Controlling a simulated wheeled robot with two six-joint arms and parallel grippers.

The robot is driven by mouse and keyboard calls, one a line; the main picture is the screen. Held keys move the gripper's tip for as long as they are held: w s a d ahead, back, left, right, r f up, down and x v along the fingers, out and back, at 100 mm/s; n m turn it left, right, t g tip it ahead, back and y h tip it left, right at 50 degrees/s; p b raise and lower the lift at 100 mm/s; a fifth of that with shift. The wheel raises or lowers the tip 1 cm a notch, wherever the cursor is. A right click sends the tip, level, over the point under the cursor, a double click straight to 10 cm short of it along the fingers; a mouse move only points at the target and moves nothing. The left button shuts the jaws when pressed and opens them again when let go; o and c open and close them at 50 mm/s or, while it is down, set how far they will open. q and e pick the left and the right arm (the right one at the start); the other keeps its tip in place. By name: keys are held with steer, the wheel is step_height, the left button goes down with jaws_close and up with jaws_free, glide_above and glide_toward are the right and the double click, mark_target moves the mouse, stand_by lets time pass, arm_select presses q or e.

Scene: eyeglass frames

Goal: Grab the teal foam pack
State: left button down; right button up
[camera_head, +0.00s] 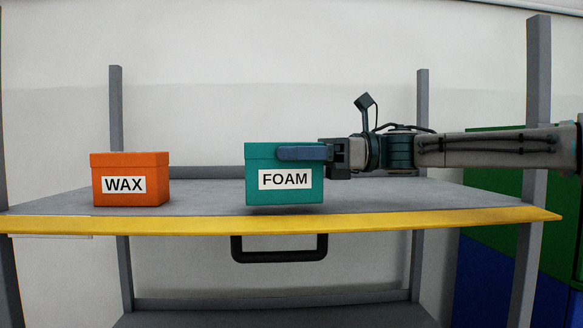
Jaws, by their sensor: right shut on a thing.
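A teal box labelled FOAM (284,195) is near the middle of the grey shelf, close to its yellow front edge. A shadow shows under the box, and it seems to hang slightly above the shelf. My right gripper (304,153) reaches in from the right and is shut on the upper part of the teal pack. One blue finger lies across the front of the box; the other finger is hidden behind it. My left gripper is not in view.
An orange box labelled WAX (131,167) stands on the shelf (400,197) at the left. Grey posts (118,120) rise at the shelf corners. A black handle (279,256) hangs below the yellow edge. Green and blue surfaces show at the far right.

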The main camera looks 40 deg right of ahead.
steer(key=shift+s+a+r+b, duration=0.15)
steer(key=shift+r+b, duration=0.6)
steer(key=shift+r, duration=0.05)
steer(key=s+a+r+b, duration=0.1)
steer(key=s+a, duration=0.9)
steer(key=a, duration=0.1)
steer(key=shift+s+a+r, duration=0.25)
steer(key=shift+a+r, duration=0.05)
steer(key=shift+r, duration=0.1)
steer(key=shift+a+b, duration=0.1)
steer(key=shift+b, duration=0.2)
